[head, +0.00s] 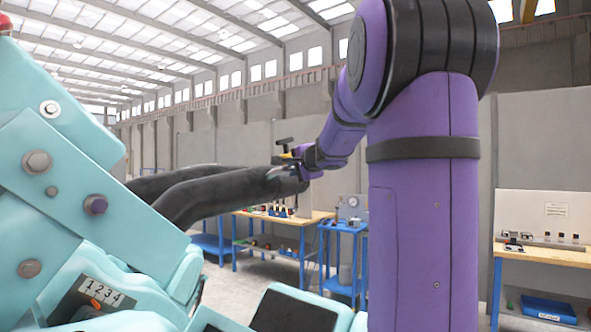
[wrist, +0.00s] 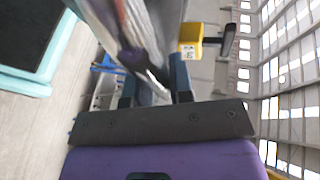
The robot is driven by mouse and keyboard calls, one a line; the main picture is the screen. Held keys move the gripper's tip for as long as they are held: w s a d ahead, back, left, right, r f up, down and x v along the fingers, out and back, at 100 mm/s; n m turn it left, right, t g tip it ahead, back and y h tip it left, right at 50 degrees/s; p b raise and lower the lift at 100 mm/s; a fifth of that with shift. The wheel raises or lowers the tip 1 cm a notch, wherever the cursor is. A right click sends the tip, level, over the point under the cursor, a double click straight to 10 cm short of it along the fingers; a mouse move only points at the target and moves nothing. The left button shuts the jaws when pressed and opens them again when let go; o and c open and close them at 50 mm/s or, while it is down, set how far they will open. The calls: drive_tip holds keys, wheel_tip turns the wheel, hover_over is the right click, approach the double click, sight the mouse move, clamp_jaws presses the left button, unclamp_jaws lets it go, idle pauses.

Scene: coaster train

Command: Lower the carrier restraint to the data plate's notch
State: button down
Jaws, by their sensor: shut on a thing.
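The carrier restraint (head: 215,188) is a pair of thick black padded bars. It reaches out roughly level from the teal carrier (head: 75,190) toward the right in the head view. My gripper (head: 299,170) is at its far end, small and partly hidden. In the wrist view my gripper (wrist: 155,90) has both dark fingers around a blurred dark and grey length of the restraint (wrist: 133,35). The data plate (head: 102,293), with 1 2 3 4 on it, is low on the carrier at left, below the restraint. An orange pointer (head: 97,304) lies by its lower edge. I cannot make out the notch.
A yellow block (wrist: 190,40) with a black bar is beside the fingers in the wrist view. Behind stand a wooden workbench (head: 270,219), a blue cart (head: 343,228) and another bench (head: 545,256) at right. A dark pad (head: 293,312) on teal is at the lower middle.

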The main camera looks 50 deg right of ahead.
wheel_tip(320, 180, down, 34)
drive_tip(key=a+m+g+y, duration=0.1)
drive_tip(key=a+m+y, duration=0.1)
drive_tip(key=m+y, duration=0.3)
drive_tip(key=shift+s+a+f+m+g, duration=0.2)
drive_tip(key=shift+m+g, duration=0.2)
drive_tip(key=shift+m, duration=0.4)
drive_tip(key=c, duration=1)
unclamp_jaws()
drive_tip(key=shift+w, duration=0.1)
drive_tip(key=v, duration=1.1)
